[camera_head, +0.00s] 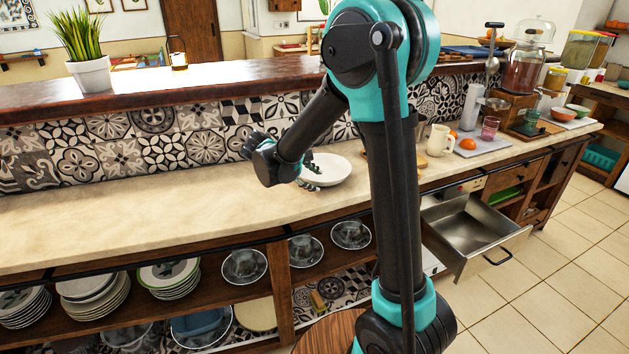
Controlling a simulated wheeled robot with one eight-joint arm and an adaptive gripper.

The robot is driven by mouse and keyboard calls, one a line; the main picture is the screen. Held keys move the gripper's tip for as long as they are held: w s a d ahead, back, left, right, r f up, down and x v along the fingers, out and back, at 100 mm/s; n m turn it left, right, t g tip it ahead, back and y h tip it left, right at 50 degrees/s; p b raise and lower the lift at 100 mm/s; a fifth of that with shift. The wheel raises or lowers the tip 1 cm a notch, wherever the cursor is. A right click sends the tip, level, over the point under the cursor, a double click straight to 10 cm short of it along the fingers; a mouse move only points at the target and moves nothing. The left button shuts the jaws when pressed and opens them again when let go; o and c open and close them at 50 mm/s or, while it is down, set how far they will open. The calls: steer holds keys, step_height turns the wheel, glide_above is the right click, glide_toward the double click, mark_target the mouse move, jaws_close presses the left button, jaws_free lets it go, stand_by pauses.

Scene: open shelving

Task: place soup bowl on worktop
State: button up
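A white soup bowl (334,170) is upright at the worktop, left of my arm's upright link. I cannot tell for sure whether it rests on the surface or is held just above it. The pale stone worktop (130,213) runs along the patterned tile wall. My gripper (310,178) is at the bowl's left rim, with dark finger parts showing there. My wrist hides most of the gripper, so I cannot tell whether its fingers are closed on the rim.
An open metal drawer (478,236) juts out at the right. A cream jug (440,140), oranges (467,144) and a pink glass (489,128) stand farther right on the worktop. Stacked plates (93,295) fill the shelf below. The worktop's left part is clear.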

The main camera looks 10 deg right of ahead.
steer(key=v, duration=1.1)
steer(key=s+d+f+m+g+y, duration=0.1)
steer(key=s+d+f+m+y, duration=0.1)
steer(key=s+d+f, duration=0.3)
steer(key=s+d+f+m+g+y, duration=0.1)
steer(key=s+d+f+m, duration=0.2)
steer(key=d, duration=0.4)
steer(key=s+d+f+m+y, duration=0.2)
steer(key=s+f+m, duration=0.1)
steer(key=s, duration=0.3)
steer(key=s+d+f+m+t+y, duration=0.1)
steer(key=s+d+f+m+y, duration=0.1)
steer(key=s, duration=0.5)
steer(key=shift+d+f+m+y, duration=0.45)
steer(key=shift+f+m, duration=0.75)
steer(key=shift+f, duration=0.3)
steer(key=shift+w+d, duration=0.1)
